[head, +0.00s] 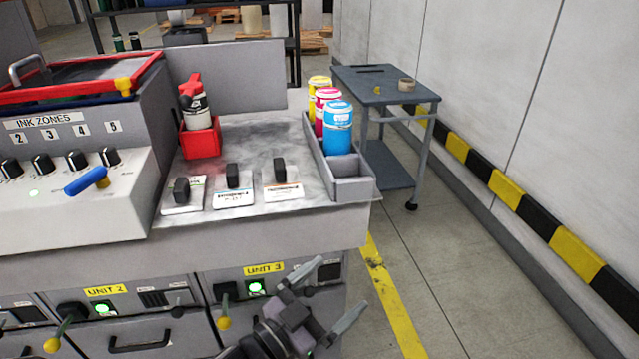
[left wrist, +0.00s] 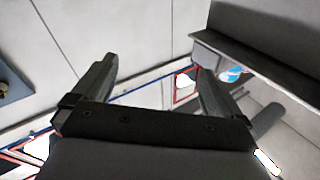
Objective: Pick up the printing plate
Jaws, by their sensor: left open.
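I cannot make out a printing plate for certain in either view. My left gripper (head: 342,283) is low in the head view, in front of the press's Unit 3 front panel, with its two fingers spread and nothing between them. The left wrist view also shows this gripper (left wrist: 152,75) open and empty, with a pale wall behind its fingers. My right gripper is not in view.
The press console's grey top (head: 260,140) holds a red bin (head: 199,141) with a bottle and a grey tray (head: 352,190) with yellow, magenta and cyan containers. A grey cart (head: 385,88) carries a tape roll (head: 407,84).

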